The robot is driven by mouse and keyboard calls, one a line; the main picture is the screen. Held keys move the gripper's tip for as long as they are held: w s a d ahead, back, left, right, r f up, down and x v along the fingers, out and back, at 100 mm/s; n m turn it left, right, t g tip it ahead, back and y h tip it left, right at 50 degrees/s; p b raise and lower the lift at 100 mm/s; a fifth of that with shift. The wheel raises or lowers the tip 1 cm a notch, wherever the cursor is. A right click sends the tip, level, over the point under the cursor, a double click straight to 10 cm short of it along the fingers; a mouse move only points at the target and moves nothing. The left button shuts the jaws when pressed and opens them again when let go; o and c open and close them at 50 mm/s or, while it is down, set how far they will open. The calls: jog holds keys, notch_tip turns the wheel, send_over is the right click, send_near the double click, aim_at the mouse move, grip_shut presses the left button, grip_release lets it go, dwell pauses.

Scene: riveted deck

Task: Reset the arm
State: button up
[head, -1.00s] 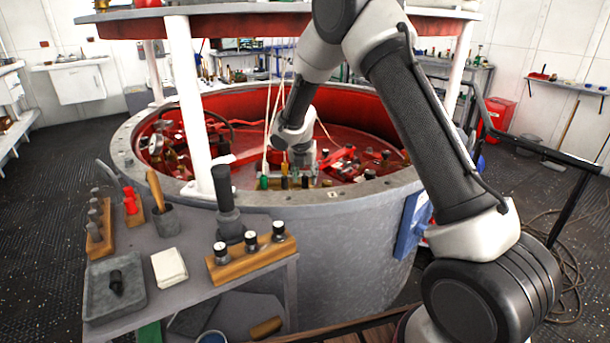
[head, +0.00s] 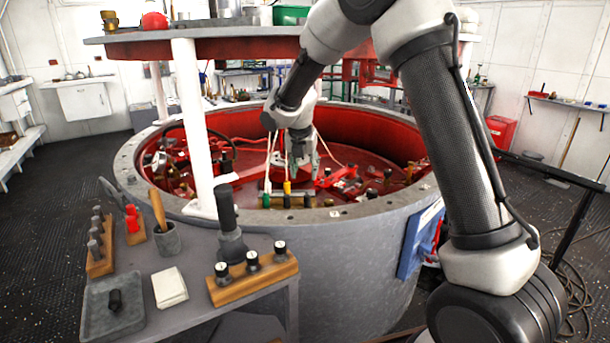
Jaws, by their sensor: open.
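My gripper (head: 302,172) hangs from my arm, fingers down and spread apart, with nothing seen between them. It is above the red floor of the large round grey tub (head: 340,265). Just below and in front of it is a small rack (head: 275,196) holding several coloured-handled pieces, among them a green one (head: 266,200) and a yellow one (head: 287,187). The gripper appears apart from them. Pale cords hang beside the gripper.
A white post (head: 197,125) holds a round upper shelf (head: 240,36) over the tub. A side table at front left bears a wooden block (head: 254,280) with black knobs, a grey tray (head: 113,306) and a white pad (head: 169,287). A black railing (head: 560,170) stands at right.

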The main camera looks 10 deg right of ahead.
jog(key=s+d+m+g, duration=0.3)
jog(key=s+d+m, duration=0.2)
jog(key=s+m, duration=0.8)
jog(key=s+d+r+m+t, duration=0.1)
jog(key=s+d+r+m, duration=0.3)
jog(key=s, duration=0.5)
jog(key=s+d+r+m+t+y, duration=0.1)
jog(key=s+d+r+m, duration=0.2)
jog(key=s+r+m, duration=0.2)
jog(key=s+d+r+m+t, duration=0.1)
jog(key=s+d+r+m, duration=0.3)
jog(key=s+m, duration=0.4)
jog(key=shift+s+d+r+m+t+y, duration=0.35)
jog(key=shift+s+r, duration=0.2)
jog(key=shift+s, duration=2.1)
